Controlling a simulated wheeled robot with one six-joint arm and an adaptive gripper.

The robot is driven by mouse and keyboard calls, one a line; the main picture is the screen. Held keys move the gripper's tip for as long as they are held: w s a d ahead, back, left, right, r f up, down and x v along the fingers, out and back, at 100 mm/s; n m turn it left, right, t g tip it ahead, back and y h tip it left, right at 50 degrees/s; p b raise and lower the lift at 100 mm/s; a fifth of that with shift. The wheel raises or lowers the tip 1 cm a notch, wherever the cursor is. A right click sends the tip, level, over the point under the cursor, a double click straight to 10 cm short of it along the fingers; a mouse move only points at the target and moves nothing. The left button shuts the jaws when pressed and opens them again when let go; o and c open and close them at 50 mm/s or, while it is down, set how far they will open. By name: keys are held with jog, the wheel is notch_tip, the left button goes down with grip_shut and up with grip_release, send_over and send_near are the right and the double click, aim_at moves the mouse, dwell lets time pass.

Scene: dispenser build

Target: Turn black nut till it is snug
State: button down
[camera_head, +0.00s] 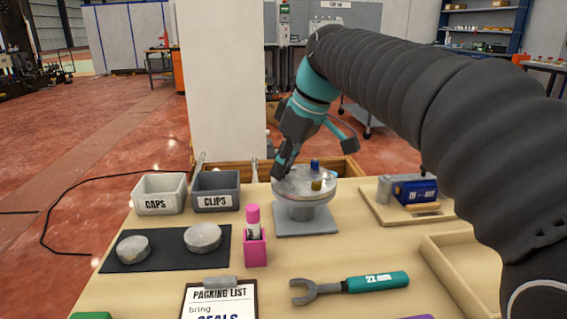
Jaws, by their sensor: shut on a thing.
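A round grey metal disc (304,183) stands on a pedestal with a square grey base plate (306,224) near the middle of the table. A blue piece (315,164) and a yellow-brown piece (316,185) stand on it. My gripper (279,173) points down at the left rim of the disc. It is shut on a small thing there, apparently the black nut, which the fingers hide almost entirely. How far the nut is seated cannot be seen.
The caps bin (159,205) and clips bin (216,201) stand left of the disc. A pink holder (255,250) with a pink-topped bottle, a teal-handled wrench (350,285) and a packing list (221,302) lie in front. A blue device (414,191) sits on a wooden board at right.

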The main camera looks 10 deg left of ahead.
jog(key=shift+s+a+m+t+h+p, duration=0.1)
jog(key=shift+m+t+h+p, duration=0.3)
jog(key=shift+m, duration=0.9)
jog(key=shift+m+t+h+p, duration=0.15)
jog(key=shift+m+t, duration=0.35)
jog(key=shift+m, duration=0.8)
jog(key=c, duration=1.1)
grip_release()
jog(key=v, duration=1.2)
jog(key=shift+s+a, duration=0.1)
